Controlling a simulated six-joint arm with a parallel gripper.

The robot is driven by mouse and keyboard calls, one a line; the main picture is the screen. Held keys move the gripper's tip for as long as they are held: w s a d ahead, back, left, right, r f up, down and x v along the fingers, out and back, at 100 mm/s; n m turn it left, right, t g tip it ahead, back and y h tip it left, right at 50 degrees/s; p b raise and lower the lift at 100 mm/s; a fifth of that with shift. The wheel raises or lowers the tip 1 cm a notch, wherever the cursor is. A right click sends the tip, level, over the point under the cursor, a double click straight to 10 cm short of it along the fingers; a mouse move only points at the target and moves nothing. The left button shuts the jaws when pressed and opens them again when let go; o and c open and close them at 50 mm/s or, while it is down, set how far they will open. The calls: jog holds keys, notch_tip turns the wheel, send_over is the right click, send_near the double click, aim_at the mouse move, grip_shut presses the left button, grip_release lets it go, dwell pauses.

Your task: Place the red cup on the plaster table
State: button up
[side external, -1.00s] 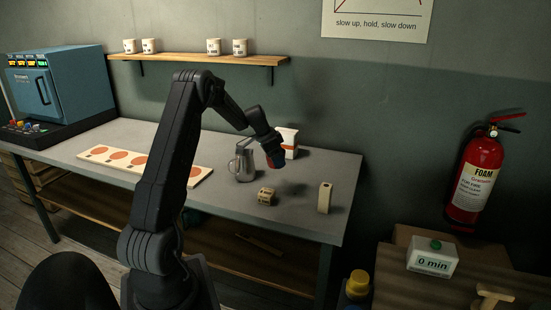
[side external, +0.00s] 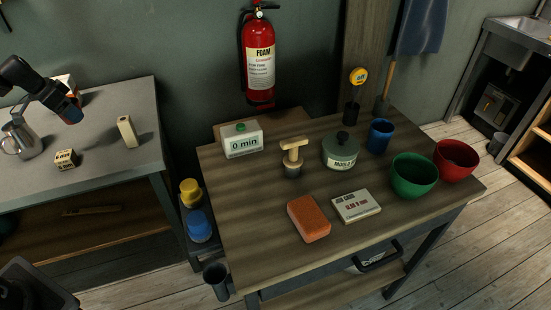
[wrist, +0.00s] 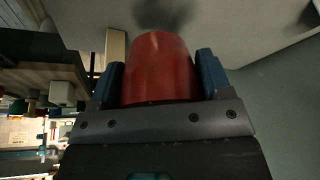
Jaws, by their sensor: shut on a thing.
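The red cup (wrist: 158,68) fills the middle of the wrist view, between the two blue fingers of my gripper (wrist: 160,85). My gripper is shut on it. In the side view my gripper (side external: 72,112) is at the left, over the right part of a grey table (side external: 110,105); the cup shows there only as a small patch of red, mostly hidden by the fingers. A dark shadow lies on the grey surface beyond the cup in the wrist view. A wooden table (side external: 250,250) stands to the right; no label shows which is the plaster table.
A metal jug (side external: 22,138), a small block (side external: 65,159) and a cream block (side external: 126,131) stand near my gripper.

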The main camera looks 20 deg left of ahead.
jog(key=w+d+m, duration=0.1)
jog(key=w+d, duration=0.1)
jog(key=d, duration=0.2)
jog(key=w+d+m+h, duration=0.1)
jog(key=d+m, duration=0.1)
jog(key=d, duration=0.3)
jog(key=w+d+m, duration=0.1)
jog(key=w+d, duration=0.1)
jog(key=d, duration=0.2)
jog(key=shift+w+d+r+g+h, duration=0.25)
jog(key=shift+w+r+g+h, duration=0.05)
jog(key=shift+r, duration=0.05)
jog(key=m+g+h, duration=0.2)
jog(key=m+g, duration=0.2)
jog(key=m, duration=0.7)
send_over(262, 200)
jog(key=a, duration=0.2)
jog(key=f, duration=0.5)
jog(key=shift+d+f, duration=0.25)
jog(key=shift+f, duration=2.05)
jog(key=shift+f, duration=0.15)
jog(key=o, duration=1)
jog(key=shift+o, duration=0.2)
